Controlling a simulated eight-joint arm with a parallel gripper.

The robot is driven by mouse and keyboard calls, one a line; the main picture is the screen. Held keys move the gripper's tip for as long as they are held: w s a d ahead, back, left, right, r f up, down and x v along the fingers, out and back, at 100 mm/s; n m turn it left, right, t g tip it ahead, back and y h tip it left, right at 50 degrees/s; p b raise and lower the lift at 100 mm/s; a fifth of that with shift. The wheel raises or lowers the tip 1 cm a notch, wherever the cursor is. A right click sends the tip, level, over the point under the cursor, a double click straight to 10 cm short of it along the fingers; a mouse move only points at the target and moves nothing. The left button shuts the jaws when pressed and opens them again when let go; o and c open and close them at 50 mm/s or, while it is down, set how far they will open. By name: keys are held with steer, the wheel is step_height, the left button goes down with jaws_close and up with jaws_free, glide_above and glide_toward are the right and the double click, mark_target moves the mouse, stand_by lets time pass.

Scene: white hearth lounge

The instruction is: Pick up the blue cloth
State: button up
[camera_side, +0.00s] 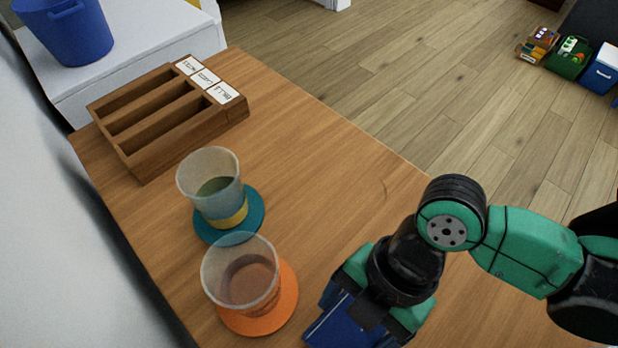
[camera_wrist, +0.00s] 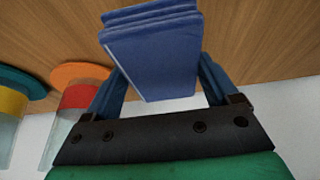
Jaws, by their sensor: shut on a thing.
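The blue cloth (camera_side: 343,325) is a folded, layered bundle at the bottom of the side view, partly hidden by my gripper and cut by the frame edge. In the wrist view the blue cloth (camera_wrist: 155,60) sits between the two fingers. My gripper (camera_wrist: 158,88) is shut on it; the gripper also shows in the side view (camera_side: 362,312), pointing down over the table. Whether the cloth touches the wooden table (camera_side: 330,190) cannot be told.
A clear cup (camera_side: 240,275) stands on an orange coaster (camera_side: 285,312), left of my gripper. Another cup (camera_side: 208,175) stands on a teal coaster (camera_side: 257,212) behind it. A wooden compartment tray (camera_side: 150,165) lies at the far left. The table's middle is clear.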

step_height(320, 180, up, 19)
stand_by(0.4)
